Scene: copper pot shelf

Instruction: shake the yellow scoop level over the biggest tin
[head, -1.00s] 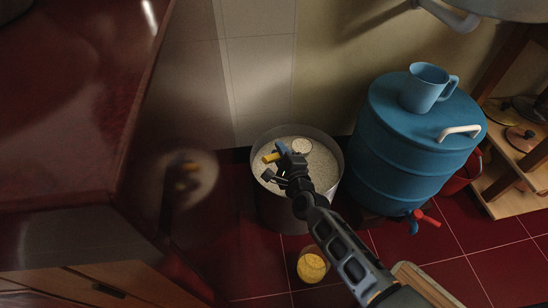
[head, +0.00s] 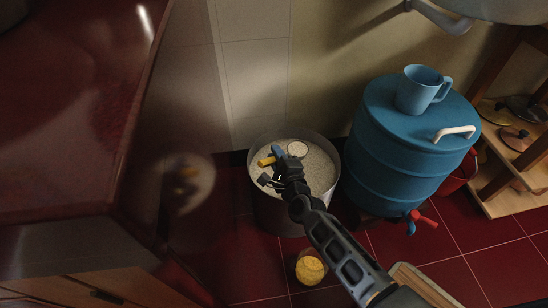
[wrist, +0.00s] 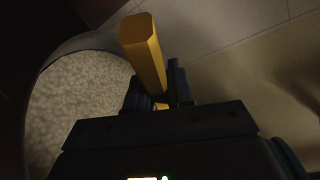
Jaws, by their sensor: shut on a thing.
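The biggest tin (head: 268,215) stands on the floor, nearly full of pale grain that also shows in the wrist view (wrist: 75,100). My gripper (head: 280,164) is over the tin's mouth and is shut on the yellow scoop (head: 266,161). In the wrist view the scoop's yellow handle (wrist: 143,50) sticks up between the fingers. A round pale shape with a light rim, just right of the gripper, looks like the scoop's filled bowl. I cannot tell how level it is or its exact height above the grain.
A blue barrel (head: 398,160) with a blue mug (head: 418,90) on its lid stands right of the tin. A small tin of yellow contents (head: 310,268) is on the floor in front. A dark red counter (head: 70,110) is at left, a wooden shelf (head: 515,150) at right.

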